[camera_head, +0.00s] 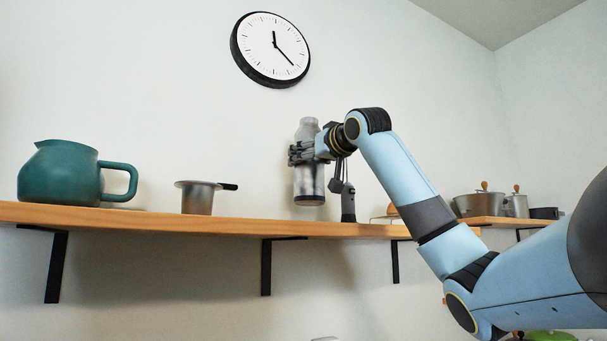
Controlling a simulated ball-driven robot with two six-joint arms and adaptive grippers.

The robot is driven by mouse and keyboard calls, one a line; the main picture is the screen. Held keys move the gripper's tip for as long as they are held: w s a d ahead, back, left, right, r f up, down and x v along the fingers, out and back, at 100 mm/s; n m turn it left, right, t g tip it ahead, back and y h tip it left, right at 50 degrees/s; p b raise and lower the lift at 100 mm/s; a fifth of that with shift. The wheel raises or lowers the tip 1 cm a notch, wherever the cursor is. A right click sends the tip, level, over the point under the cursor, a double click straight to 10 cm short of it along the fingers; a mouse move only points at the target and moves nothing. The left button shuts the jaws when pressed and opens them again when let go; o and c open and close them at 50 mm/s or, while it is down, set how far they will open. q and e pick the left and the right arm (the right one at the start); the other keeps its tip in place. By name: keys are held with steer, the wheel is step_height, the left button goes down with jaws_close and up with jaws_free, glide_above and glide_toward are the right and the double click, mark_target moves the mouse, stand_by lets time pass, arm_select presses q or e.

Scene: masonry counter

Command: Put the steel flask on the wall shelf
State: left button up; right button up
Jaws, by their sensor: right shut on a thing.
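The steel flask (308,183) is upright in my right gripper, a grey bottle with a paler top and a dark band at its base. My right gripper (302,153) is shut around the flask's middle and hides part of it. The wall shelf (240,224) is a long wooden board on black brackets. The flask is over the shelf, and its base appears slightly above the board; the exact gap is hard to tell from this low angle. My left gripper is not in view.
A teal jug (62,175) and a small steel pot (198,197) with a dark handle stand left of the flask. A dark grey object (348,205) stands close on its right. Farther right, another shelf (490,222) holds pots. A clock (270,50) hangs above.

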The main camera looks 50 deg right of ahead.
mark_target(305, 205)
steer(key=f, duration=0.4)
steer(key=shift+w+a+f, duration=0.2)
steer(key=shift+w+a, duration=0.05)
steer(key=shift+w, duration=0.05)
steer(key=shift+f, duration=0.1)
steer(key=shift+a, duration=0.15)
steer(key=o, duration=1.2)
steer(key=shift+f, duration=0.1)
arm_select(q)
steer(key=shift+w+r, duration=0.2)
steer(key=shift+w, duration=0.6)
arm_select(e)
steer(key=o, duration=0.5)
